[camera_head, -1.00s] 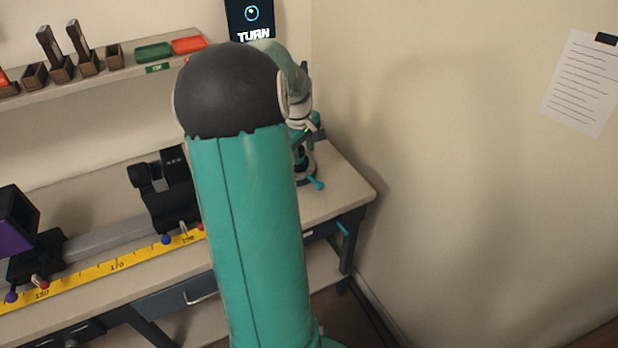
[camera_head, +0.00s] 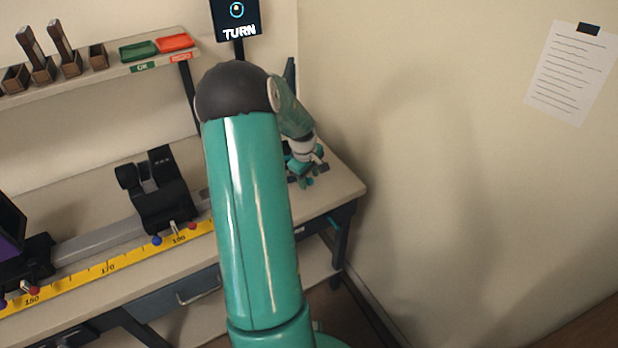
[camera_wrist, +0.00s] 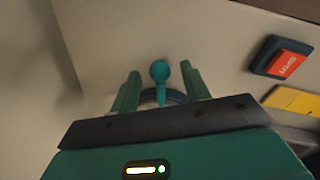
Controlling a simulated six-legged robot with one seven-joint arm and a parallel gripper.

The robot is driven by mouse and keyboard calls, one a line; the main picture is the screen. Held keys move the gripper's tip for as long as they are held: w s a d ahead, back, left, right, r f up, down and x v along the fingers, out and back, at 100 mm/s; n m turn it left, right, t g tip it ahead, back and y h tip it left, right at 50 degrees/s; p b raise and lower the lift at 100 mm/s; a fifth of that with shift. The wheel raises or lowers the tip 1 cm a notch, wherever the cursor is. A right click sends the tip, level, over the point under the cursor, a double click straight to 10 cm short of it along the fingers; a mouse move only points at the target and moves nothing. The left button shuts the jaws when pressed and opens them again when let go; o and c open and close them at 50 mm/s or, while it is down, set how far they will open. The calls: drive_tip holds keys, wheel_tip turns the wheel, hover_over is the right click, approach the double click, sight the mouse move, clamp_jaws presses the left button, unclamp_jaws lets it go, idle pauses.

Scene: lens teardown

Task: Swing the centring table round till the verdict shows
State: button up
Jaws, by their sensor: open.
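The display screen (camera_head: 237,20) above the shelf reads "TURN" under a ring symbol. My gripper (camera_wrist: 161,72) is open, with one finger on each side of a teal round-ended handle (camera_wrist: 160,72). No clear contact with it shows. A dark curved piece (camera_wrist: 172,96) shows behind the handle, probably part of the centring table; most of it is hidden by my gripper. In the head view my gripper (camera_head: 306,170) is low over the right end of the bench, and the centring table there is mostly hidden behind it.
A red button (camera_wrist: 287,62) in a dark housing lies right of the fingers. A rail with a black holder (camera_head: 160,195) and a yellow scale (camera_head: 110,267) runs left. Green (camera_head: 139,50) and red (camera_head: 174,42) trays sit on the shelf.

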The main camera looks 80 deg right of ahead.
drive_tip(key=shift+d+f, duration=0.1)
drive_tip(key=shift+f, duration=0.25)
clamp_jaws()
drive_tip(key=shift+s+d, duration=0.1)
